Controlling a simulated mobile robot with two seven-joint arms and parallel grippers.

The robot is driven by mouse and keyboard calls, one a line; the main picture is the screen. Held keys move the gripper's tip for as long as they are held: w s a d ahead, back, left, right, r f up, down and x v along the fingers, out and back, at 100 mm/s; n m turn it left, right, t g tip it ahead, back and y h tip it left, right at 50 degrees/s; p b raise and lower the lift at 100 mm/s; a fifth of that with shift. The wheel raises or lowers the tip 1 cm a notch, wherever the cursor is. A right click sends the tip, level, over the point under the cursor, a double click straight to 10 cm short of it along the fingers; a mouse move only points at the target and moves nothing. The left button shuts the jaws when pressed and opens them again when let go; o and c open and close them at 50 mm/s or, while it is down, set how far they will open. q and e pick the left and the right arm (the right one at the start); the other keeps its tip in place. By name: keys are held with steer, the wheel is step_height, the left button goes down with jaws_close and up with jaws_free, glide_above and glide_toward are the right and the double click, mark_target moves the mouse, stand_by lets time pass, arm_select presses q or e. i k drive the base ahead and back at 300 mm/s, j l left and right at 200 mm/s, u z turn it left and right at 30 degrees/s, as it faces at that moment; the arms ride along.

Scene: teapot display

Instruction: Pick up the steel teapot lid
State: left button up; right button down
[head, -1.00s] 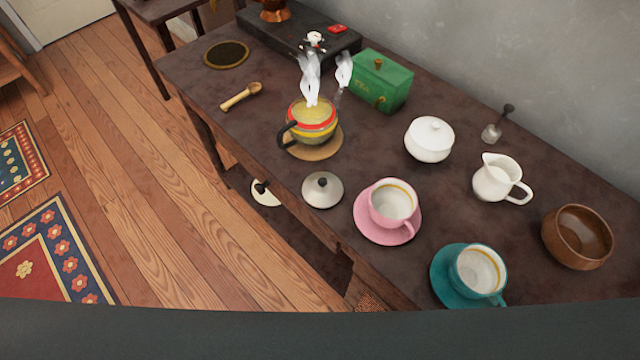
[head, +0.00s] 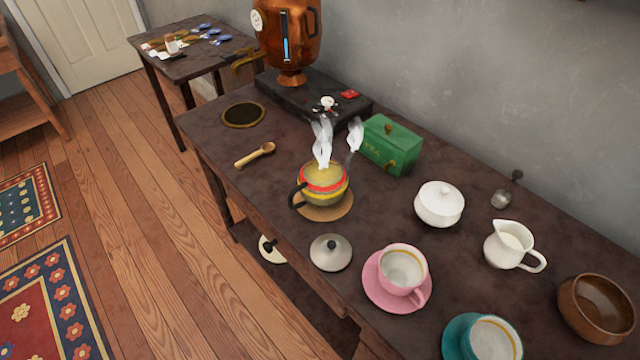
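The steel teapot lid (head: 331,253), a pale grey disc with a dark knob, lies knob up near the front edge of the dark table (head: 225,150). It is left of the pink cup and in front of the teapot. The steaming teapot (head: 322,187), banded red and yellow with a black handle, stands uncovered on a round tan mat (head: 338,213). Another pale lid-like disc with a dark knob (head: 271,250) shows below the table's front edge, partly hidden by it. Neither of my grippers is in view.
A pink cup (head: 404,268) on its saucer (head: 375,287), a teal cup (head: 496,340), a white sugar bowl (head: 439,205), a creamer (head: 508,246) and a wooden bowl (head: 598,308) stand to the right. A wooden scoop (head: 254,155), green tea box (head: 390,146) and copper samovar (head: 288,40) are farther back.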

mark_target(329, 252)
steer(key=j+z, duration=0.15)
steer(key=z, duration=0.6)
steer(key=i+j+z, duration=0.1)
steer(key=j+z, duration=0.55)
steer(key=j, duration=0.2)
steer(key=j+z, duration=0.1)
steer(key=j, duration=0.6)
steer(key=k+j, duration=0.1)
steer(key=j, duration=0.6)
steer(key=z, duration=0.05)
